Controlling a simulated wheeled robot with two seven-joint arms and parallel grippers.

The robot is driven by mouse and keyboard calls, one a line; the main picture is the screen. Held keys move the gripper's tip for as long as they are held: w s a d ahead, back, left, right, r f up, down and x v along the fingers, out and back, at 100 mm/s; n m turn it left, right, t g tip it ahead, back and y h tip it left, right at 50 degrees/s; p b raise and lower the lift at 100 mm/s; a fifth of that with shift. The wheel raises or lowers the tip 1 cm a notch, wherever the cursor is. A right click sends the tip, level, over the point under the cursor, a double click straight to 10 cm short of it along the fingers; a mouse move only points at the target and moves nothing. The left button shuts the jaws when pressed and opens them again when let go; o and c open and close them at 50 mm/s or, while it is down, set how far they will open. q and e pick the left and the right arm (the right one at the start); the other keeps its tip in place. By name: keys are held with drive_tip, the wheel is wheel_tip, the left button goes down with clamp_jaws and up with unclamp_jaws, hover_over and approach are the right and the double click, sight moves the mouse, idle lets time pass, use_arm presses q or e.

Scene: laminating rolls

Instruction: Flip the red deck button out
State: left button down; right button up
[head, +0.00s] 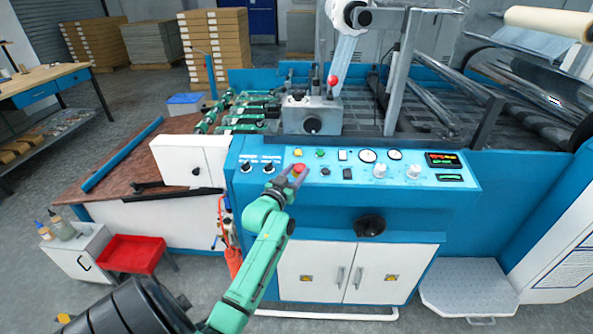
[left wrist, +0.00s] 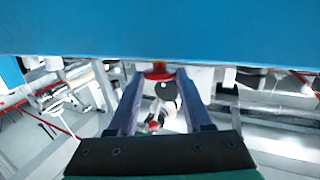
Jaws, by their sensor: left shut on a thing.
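The red deck button (head: 300,168) is on the sloped blue control panel (head: 415,180), near its left part. My left gripper (head: 293,174) reaches up from below and is shut on the button. In the left wrist view, the red button (left wrist: 158,73) shows between the two fingertips of my left gripper (left wrist: 158,80), just under the blue panel edge (left wrist: 160,35). How far the button stands out is too small to tell. My right gripper is not in view.
Close around the button are a green button (head: 320,152), two black knobs (head: 256,167), dials (head: 368,155) and pale knobs (head: 380,171). A black handle (head: 370,225) juts out below the panel. White cabinet doors (head: 352,272) stand beneath.

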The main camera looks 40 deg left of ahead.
use_arm(q)
drive_tip(key=shift+r, duration=0.35)
drive_tip(key=shift+c, duration=1.7)
unclamp_jaws()
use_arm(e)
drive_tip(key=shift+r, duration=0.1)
use_arm(q)
drive_tip(key=shift+s+f, duration=0.1)
drive_tip(key=shift+s+d+f, duration=0.1)
drive_tip(key=shift+s+d, duration=0.05)
drive_tip(key=shift+s, duration=0.2)
drive_tip(key=b+v, duration=0.2)
drive_tip(key=v, duration=1.1)
drive_tip(key=shift+s+b, duration=0.3)
drive_tip(key=shift+s, duration=0.05)
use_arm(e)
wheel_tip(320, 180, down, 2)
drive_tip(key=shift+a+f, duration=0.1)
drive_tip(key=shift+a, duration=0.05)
use_arm(q)
drive_tip(key=shift+d, duration=0.1)
